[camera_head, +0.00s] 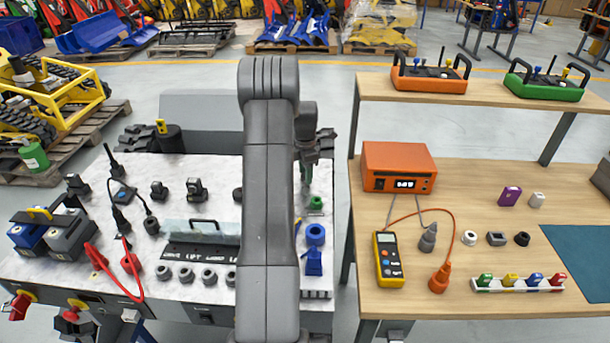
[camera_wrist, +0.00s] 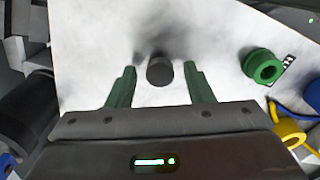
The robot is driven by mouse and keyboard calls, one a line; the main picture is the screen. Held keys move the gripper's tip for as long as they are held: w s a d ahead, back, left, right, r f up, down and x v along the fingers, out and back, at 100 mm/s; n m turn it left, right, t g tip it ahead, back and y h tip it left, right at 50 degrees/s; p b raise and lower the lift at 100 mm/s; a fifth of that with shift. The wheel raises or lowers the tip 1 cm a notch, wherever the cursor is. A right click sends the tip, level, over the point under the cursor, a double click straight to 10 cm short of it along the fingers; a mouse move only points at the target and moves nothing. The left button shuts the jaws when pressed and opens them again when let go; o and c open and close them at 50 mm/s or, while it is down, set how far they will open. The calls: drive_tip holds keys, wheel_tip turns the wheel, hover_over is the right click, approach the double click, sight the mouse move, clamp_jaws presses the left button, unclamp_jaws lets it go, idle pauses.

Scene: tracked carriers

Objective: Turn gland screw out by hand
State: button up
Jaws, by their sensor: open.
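A dark round part (camera_wrist: 160,72), which looks like the gland screw, stands out from the pale worktop in the wrist view, with a dark smudge around it. My gripper (camera_wrist: 159,80) is open, its two green fingers on either side of the part. A gap shows between the part and each finger, and the fingers do not grip it. In the head view my gripper (camera_head: 307,172) shows only partly beside my arm, over the right part of the pale bench. I cannot make out the screw there.
The wooden table (camera_head: 375,222) with an orange box (camera_head: 398,166) and multimeter (camera_head: 388,258) stands to the right.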

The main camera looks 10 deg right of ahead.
drive_tip(key=m, duration=0.9)
drive_tip(key=shift+m, duration=0.4)
drive_tip(key=m, duration=0.9)
drive_tip(key=shift+m, duration=0.4)
